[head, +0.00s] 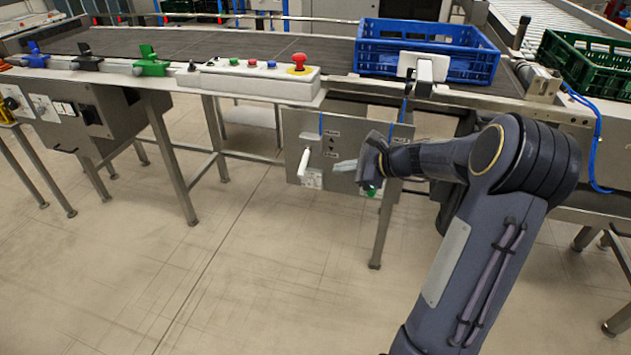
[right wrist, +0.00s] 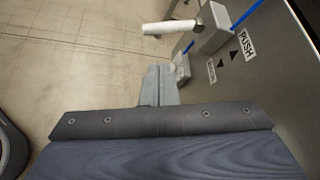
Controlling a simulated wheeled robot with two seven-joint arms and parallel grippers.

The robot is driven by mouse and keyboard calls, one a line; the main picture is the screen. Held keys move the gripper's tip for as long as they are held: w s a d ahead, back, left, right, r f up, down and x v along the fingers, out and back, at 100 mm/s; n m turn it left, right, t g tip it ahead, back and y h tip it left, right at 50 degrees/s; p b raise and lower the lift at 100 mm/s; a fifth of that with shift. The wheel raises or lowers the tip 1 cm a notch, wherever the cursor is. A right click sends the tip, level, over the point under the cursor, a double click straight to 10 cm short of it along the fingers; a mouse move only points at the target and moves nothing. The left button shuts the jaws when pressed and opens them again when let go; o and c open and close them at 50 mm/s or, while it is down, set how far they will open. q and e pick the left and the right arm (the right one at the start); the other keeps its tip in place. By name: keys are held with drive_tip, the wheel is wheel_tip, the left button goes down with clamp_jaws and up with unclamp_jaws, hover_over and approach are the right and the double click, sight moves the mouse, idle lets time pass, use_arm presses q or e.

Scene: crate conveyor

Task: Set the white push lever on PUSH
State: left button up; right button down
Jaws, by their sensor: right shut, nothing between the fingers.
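The white push lever (head: 311,178) is on a grey metal panel (head: 290,130) below the conveyor in the head view. Its white handle juts out from the panel and slopes down from its pivot. In the right wrist view the white handle (right wrist: 170,27) sticks out left from a grey pivot block (right wrist: 212,27). A PUSH label (right wrist: 243,42) with a small arrow is on the panel beside it. My right gripper (head: 343,165) is shut and empty, right of the lever and apart from it. Its fingers (right wrist: 160,84) point towards the lever side. My left gripper is out of view.
A blue crate (head: 429,35) stands on the conveyor above the panel. A control box with a red emergency button (head: 299,60) is on the conveyor's near edge. A green crate (head: 575,70) is at the right. Table legs flank the panel; floor in front is clear.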

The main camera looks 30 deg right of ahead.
drive_tip(key=b+x, duration=0.1)
drive_tip(key=x, duration=0.9)
drive_tip(key=shift+r, duration=0.2)
